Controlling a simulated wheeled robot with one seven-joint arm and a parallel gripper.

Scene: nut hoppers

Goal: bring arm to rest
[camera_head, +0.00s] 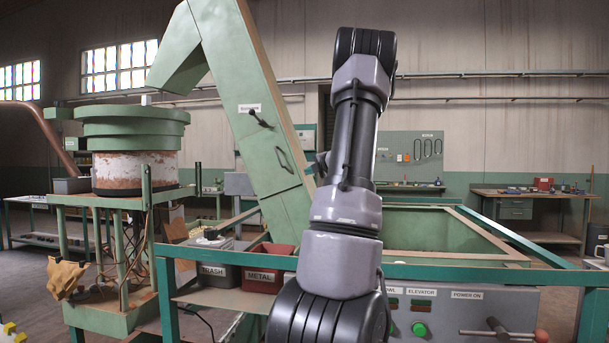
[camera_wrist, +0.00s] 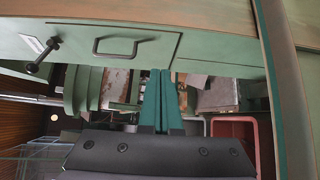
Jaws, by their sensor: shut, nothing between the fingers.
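My arm (camera_head: 350,170) stands folded upward in the middle of the head view, in front of the green elevator (camera_head: 265,120). Its end is not clearly visible there. In the wrist view my gripper (camera_wrist: 161,73) shows as two teal fingers pressed together, with nothing between them. The fingers point toward the green elevator panel (camera_wrist: 200,55), which has a handle (camera_wrist: 122,40) and a black lever (camera_wrist: 42,55). I cannot tell how far the fingertips are from it.
A trash bin (camera_head: 220,277) and a red metal bin (camera_head: 262,279) sit on a shelf left of my arm. A control panel (camera_head: 460,312) is at the lower right, below a green hopper (camera_head: 440,230). A round bowl feeder (camera_head: 135,130) stands at the left.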

